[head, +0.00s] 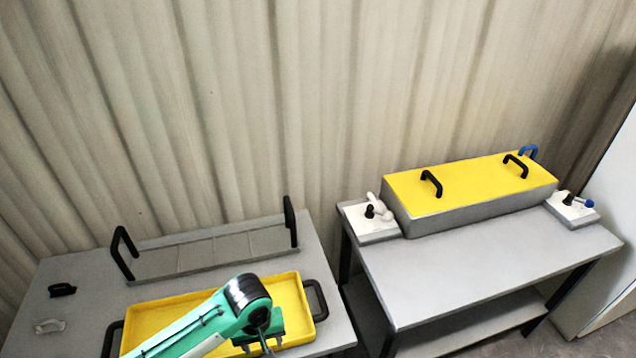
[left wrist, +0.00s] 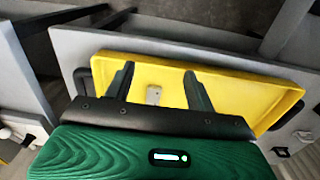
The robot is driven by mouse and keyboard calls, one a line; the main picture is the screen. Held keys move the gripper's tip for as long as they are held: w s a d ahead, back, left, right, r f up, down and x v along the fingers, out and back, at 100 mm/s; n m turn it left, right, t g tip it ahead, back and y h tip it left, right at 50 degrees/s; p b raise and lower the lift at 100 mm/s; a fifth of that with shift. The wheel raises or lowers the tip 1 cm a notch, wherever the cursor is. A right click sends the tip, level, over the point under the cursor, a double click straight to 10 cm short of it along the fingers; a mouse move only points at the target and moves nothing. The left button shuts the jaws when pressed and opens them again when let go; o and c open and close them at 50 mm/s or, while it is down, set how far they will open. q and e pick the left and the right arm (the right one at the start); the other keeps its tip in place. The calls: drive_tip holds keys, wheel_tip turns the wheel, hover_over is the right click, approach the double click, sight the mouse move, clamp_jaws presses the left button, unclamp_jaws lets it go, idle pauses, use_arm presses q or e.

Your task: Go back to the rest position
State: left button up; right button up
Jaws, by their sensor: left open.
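My left arm comes in from the bottom left of the head view, with its left gripper (head: 262,342) over the yellow tray (head: 172,314) on the left table. The left wrist view shows the left gripper (left wrist: 159,72) with its two dark fingers apart and nothing between them. The yellow tray (left wrist: 250,95) lies beyond the fingers, with a small pale piece (left wrist: 153,95) on its floor between them. The arm hides part of the tray in the head view. My right gripper is in neither view.
A grey rack (head: 210,255) with two upright black handles stands behind the tray. A black handle (head: 62,290) and a pale small part (head: 50,326) lie at left. The right table (head: 470,270) bears a yellow-lidded tank (head: 470,185) between two white lever boxes (head: 372,222). A gap separates the tables.

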use_arm(q)
drive_tip(key=shift+s+d+r+m+t+h, duration=0.75)
drive_tip(key=shift+s+m+h, duration=0.65)
drive_tip(key=shift+s, duration=1.6)
drive_tip(key=s+a+r+m+t+y, duration=0.2)
drive_tip(key=s+a+y, duration=0.1)
drive_tip(key=s+a, duration=0.8)
wheel_tip(320, 180, down, 32)
drive_tip(key=w+a+g+b, duration=0.1)
drive_tip(key=b, duration=0.1)
drive_tip(key=s+a+f+g+b, duration=0.1)
drive_tip(key=s+a+f+b, duration=0.1)
drive_tip(key=s+f, duration=1.7)
wheel_tip(320, 180, down, 4)
drive_tip(key=shift+s+a+f+m+g+b, duration=0.25)
drive_tip(key=shift+a+m+g+b, duration=0.1)
drive_tip(key=shift+a, duration=0.4)
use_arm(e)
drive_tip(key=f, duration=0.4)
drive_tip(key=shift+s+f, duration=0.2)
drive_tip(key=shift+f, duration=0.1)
